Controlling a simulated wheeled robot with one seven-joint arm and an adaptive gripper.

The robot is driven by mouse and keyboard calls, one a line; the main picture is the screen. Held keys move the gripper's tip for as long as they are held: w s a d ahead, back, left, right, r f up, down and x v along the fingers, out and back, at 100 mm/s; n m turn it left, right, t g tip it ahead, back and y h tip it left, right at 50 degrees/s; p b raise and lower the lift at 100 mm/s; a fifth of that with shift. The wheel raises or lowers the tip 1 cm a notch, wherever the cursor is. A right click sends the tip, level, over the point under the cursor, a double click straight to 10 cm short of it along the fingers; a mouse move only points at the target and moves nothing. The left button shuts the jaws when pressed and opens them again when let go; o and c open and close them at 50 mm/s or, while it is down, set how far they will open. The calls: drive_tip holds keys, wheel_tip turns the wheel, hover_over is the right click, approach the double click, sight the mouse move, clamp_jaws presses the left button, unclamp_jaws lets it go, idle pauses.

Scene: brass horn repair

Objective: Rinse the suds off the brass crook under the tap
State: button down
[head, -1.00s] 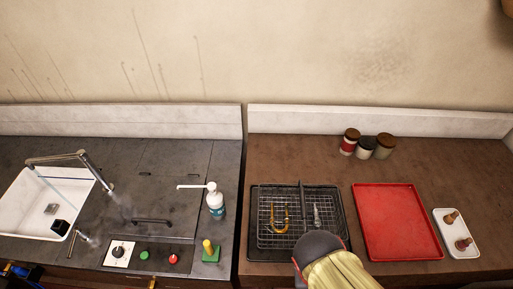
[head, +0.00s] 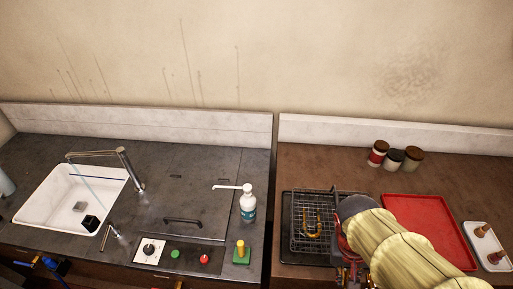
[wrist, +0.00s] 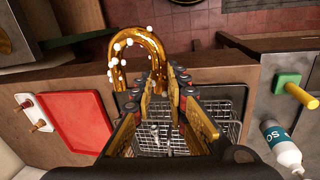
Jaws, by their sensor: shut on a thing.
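In the wrist view my gripper (wrist: 162,85) is shut on the brass crook (wrist: 140,34), a shiny U-shaped tube dotted with white suds. The grip is on one leg, and the bend shows beyond the fingers. In the head view my arm hides the held crook. The tap (head: 95,154) arches over the white sink (head: 40,212) at the far left of the head view. A thin pale blue streak runs from its spout into the sink. The gripper is by the wire rack, well right of the sink.
Another brass U (head: 313,222) lies on the wire rack (head: 299,240). The red tray (head: 440,235) and a white tray (head: 477,228) are to the right. A soap bottle (head: 248,205) and a green block with yellow knob (head: 241,255) stand between sink and rack.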

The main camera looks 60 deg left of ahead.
drive_tip(key=w+d+f+m+b, duration=0.2)
drive_tip(key=w+d+f, duration=0.25)
drive_tip(key=w, duration=0.35)
drive_tip(key=w+d+f+m+b, duration=0.2)
drive_tip(key=w+d+f, duration=0.25)
drive_tip(key=w, duration=0.45)
drive_tip(key=w+d+f+m, duration=0.1)
drive_tip(key=w+d+f, duration=0.1)
drive_tip(key=d, duration=0.5)
drive_tip(key=w+d+f+m+g, duration=0.1)
drive_tip(key=d+f+m, duration=0.1)
drive_tip(key=d, duration=0.4)
drive_tip(key=w+d+f+m, duration=0.1)
drive_tip(key=w+d+f, duration=0.1)
drive_tip(key=d+f, duration=0.2)
drive_tip(key=d, duration=0.3)
drive_tip(key=shift+w+d+m+g+h, duration=0.3)
drive_tip(key=p, duration=0.3)
drive_tip(key=shift+s+r+p, duration=0.15)
drive_tip(key=shift+s+p, duration=0.25)
